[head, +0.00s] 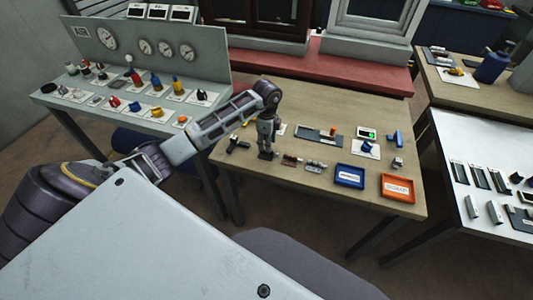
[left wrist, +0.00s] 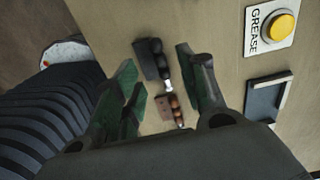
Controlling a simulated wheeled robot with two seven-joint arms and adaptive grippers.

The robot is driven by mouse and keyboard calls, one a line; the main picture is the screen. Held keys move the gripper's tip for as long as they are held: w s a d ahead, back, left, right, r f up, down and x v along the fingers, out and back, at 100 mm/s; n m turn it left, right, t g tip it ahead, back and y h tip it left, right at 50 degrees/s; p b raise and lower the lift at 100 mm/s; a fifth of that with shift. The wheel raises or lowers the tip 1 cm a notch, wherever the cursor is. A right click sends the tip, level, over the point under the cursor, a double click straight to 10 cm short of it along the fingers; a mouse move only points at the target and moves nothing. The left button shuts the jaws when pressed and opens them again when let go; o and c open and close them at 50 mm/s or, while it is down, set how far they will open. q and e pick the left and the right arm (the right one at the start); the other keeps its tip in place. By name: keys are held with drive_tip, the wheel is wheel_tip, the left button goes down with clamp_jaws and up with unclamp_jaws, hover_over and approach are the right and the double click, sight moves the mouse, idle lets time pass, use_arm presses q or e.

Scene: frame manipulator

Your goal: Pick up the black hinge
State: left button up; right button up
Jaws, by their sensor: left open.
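The black hinge (left wrist: 151,60) lies on the wooden table, its dark plate and knuckles showing in the left wrist view. My left gripper (left wrist: 156,57) is open, with one green-padded finger on each side of the hinge. In the head view the left gripper (head: 266,149) points down at the table and largely hides the hinge. I see no grip on it, and the exact height of the fingertips is hard to tell. A brown hinge (left wrist: 166,107) lies close below the black one in the left wrist view. My right gripper is out of view.
The brown hinge (head: 290,160) and a silver hinge (head: 315,167) lie right of the gripper. A dark tool (head: 238,144) lies left. A blue tray (head: 349,176) and an orange tray (head: 397,187) are farther right. The yellow GREASE button (left wrist: 283,25) is nearby.

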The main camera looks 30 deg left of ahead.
sight(266, 154)
use_arm(q)
wheel_tip(266, 154, down, 3)
drive_tip(key=shift+r, duration=0.1)
drive_tip(key=shift+f, duration=0.65)
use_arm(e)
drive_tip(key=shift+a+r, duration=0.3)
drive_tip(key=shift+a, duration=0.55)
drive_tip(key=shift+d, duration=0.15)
use_arm(q)
drive_tip(key=c, duration=0.8)
clamp_jaws()
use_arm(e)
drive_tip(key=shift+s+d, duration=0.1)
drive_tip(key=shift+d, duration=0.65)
